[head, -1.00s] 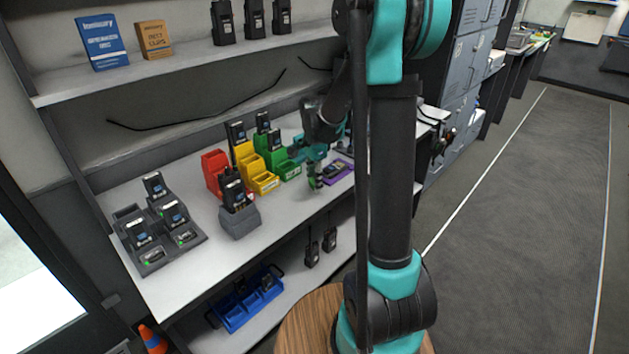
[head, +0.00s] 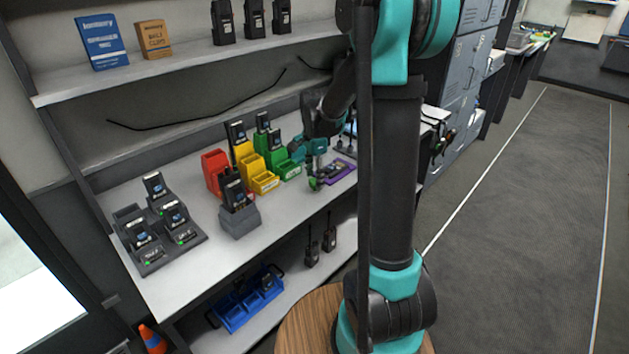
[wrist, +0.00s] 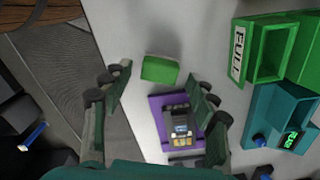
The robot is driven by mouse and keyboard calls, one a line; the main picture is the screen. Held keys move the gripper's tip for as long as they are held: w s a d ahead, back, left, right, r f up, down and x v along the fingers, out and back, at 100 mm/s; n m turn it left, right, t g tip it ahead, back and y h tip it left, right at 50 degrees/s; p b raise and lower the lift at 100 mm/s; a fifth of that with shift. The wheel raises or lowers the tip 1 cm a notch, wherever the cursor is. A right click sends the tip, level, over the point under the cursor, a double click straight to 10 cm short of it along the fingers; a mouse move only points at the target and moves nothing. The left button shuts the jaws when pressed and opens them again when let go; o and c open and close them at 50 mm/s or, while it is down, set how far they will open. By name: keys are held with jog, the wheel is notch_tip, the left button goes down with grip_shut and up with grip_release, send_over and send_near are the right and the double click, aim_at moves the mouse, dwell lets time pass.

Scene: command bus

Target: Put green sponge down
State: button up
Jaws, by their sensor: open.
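The green sponge (wrist: 160,69) lies on the white worktop, just left of and above the purple mat (wrist: 157,108) in the wrist view. My gripper (wrist: 159,78) is open, with one finger on each side and clear gaps to the sponge. In the head view my gripper (head: 318,173) is low over the worktop near its front edge, and the sponge (head: 313,184) shows only as a small green patch beside the fingers. A dark device with a small screen (wrist: 180,122) lies on the purple mat.
A green bin (wrist: 270,52) and a teal holder with a lit display (wrist: 285,120) stand to the right in the wrist view. Red (head: 213,172), yellow and green bins, a grey radio holder (head: 240,221) and a charger dock (head: 160,250) stand left on the worktop.

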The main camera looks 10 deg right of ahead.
aim_at(314, 181)
notch_tip(314, 181, up, 9)
jog(key=s+d+f+n+t, duration=0.2)
jog(key=s+f+n, duration=0.4)
jog(key=s, duration=0.5)
jog(key=s+d+f+n+t, duration=0.2)
jog(key=s+f+n, duration=0.3)
jog(key=s+n, duration=0.4)
jog(key=shift+s+f, duration=0.4)
jog(key=shift+s, duration=0.65)
